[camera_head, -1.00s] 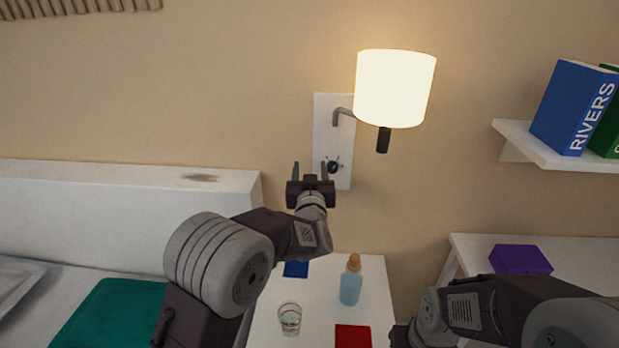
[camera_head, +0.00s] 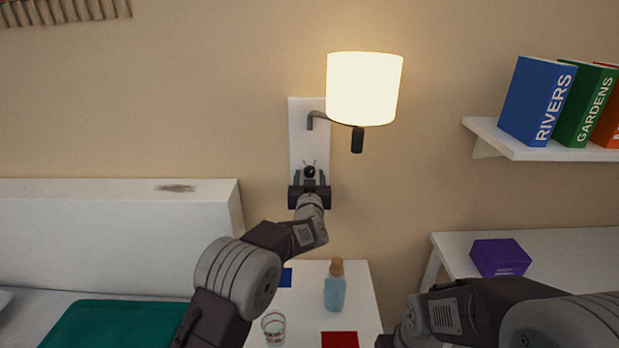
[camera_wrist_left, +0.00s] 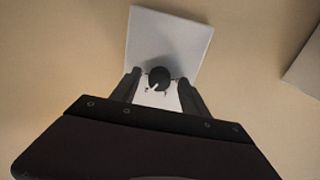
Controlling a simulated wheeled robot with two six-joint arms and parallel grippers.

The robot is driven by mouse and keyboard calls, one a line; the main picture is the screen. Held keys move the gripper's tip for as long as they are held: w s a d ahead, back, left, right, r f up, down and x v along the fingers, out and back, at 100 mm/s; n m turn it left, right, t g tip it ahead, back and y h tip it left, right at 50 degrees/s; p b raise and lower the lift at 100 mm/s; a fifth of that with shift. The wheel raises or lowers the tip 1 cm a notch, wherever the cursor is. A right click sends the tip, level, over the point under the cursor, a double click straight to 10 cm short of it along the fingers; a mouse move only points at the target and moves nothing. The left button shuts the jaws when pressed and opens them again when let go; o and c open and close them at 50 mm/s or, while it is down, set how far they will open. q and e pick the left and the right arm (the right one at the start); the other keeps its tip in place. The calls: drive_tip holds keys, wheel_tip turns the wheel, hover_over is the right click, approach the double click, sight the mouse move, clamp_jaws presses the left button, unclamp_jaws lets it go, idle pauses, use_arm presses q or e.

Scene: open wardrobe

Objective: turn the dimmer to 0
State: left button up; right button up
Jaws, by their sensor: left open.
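The dimmer knob (camera_head: 309,171) is a small round black knob low on a white wall plate (camera_head: 299,128), below a lit wall lamp (camera_head: 364,88). My left gripper (camera_head: 310,180) is open at the knob, one finger on each side. In the left wrist view the knob (camera_wrist_left: 158,78) shows a pale pointer mark toward its lower left and sits between the fingertips (camera_wrist_left: 160,85). I cannot tell whether the fingers touch it. Small dark tick marks show around the knob. My right gripper is out of view; only part of my right arm shows at the lower right.
Below stands a white bedside table (camera_head: 361,294) with a blue bottle (camera_head: 335,287), a glass (camera_head: 273,327) and a red item (camera_head: 340,340). A bookshelf (camera_head: 545,143) and a desk with a purple box (camera_head: 500,257) are at right. The bed's headboard (camera_head: 110,216) is at left.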

use_arm(q)
drive_tip(key=shift+w, duration=0.1)
clamp_jaws()
